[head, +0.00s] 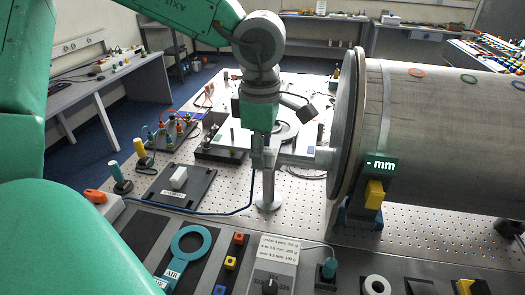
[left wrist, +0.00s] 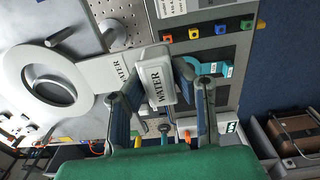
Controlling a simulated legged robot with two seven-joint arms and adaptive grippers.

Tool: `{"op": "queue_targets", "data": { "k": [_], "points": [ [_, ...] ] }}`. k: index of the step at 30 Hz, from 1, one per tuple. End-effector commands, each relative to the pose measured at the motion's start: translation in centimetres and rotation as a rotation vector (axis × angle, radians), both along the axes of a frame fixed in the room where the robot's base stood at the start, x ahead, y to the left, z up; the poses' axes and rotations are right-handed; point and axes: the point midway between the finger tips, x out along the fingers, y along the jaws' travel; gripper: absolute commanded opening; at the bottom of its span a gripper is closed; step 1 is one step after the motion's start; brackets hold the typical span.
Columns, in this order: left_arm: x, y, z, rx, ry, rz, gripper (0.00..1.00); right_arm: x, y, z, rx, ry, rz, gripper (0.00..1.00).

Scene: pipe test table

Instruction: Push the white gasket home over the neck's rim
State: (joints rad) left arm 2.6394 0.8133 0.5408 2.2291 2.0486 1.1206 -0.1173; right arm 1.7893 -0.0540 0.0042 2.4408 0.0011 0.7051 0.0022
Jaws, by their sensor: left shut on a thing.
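The white gasket (left wrist: 27,62) shows in the left wrist view as a flat ring with a handle plate marked WATER. My left gripper (left wrist: 160,100) is shut on the white handle block (left wrist: 157,82), also marked WATER. In the head view my left gripper (head: 265,155) points down beside the big pipe's flange (head: 346,130), and a pale bar (head: 300,157) runs from it toward the flange. A grey round part shows inside the ring in the left wrist view. I cannot tell whether the ring is seated on the neck's rim. My right gripper is not in view.
The big grey pipe (head: 440,125) fills the right. A display reading "- mm" (head: 380,163) stands before it above a yellow block (head: 374,194). A teal ring marked AIR (head: 207,238) lies in front beside coloured blocks (head: 230,262). A black plate (head: 172,187) lies at left.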

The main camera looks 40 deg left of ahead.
Motion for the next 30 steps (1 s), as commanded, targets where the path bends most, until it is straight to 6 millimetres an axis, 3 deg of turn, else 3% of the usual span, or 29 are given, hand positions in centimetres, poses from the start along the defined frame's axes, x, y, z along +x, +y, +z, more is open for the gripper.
{"op": "queue_targets", "data": {
  "k": [30],
  "points": [
    [0.17,0.73,0.42,-0.017,0.027,-0.007,0.0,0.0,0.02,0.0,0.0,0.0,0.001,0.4]
  ]
}}
